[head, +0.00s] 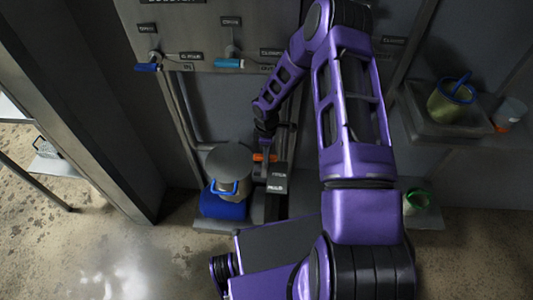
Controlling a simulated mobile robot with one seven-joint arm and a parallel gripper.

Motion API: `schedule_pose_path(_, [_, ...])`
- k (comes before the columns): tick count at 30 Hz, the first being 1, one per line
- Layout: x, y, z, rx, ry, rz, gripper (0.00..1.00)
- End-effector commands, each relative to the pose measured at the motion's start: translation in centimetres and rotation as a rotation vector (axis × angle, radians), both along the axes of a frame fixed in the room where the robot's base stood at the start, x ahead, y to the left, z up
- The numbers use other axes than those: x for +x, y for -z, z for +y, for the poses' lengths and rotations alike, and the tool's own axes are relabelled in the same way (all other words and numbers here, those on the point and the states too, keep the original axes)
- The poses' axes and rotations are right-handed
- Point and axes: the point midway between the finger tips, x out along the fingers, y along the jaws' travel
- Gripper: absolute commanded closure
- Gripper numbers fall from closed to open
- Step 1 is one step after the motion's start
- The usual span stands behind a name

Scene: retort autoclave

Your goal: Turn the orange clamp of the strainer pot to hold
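The strainer pot (229,160) is a grey cylinder standing low against the panel, with a light blue handle (224,187) in front. The orange clamp (258,157) shows as a short orange bar lying roughly level at the pot's right side. A small dark plate with white lettering (277,177) is just right of and below the clamp; its words are too small to read surely. My gripper (265,150) reaches down from above to the clamp and partly covers it. Its fingers are too small and dark to tell whether they are open or touch the clamp.
Valve levers, one dark blue (148,67) and one light blue (229,63), stick out above. A yellow-green pot (450,103) stands on a right shelf. A green-rimmed cup (416,200) is lower right.

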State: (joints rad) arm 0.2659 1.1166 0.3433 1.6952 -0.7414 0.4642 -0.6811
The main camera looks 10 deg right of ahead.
Motion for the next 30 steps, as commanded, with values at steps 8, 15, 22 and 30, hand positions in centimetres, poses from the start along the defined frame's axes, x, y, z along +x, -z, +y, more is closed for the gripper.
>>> schedule_pose_path(8, [0.0,-0.02,-0.01,0.0,0.0,0.0,1.0])
schedule_pose_path(15, [0.01,0.03,-0.01,-0.001,0.023,-0.001,1.0])
schedule_pose_path(22, [-0.04,0.15,0.02,-0.001,0.131,-0.001,1.0])
schedule_pose_path(30, [-0.1,0.21,0.05,-0.002,0.365,-0.002,1.0])
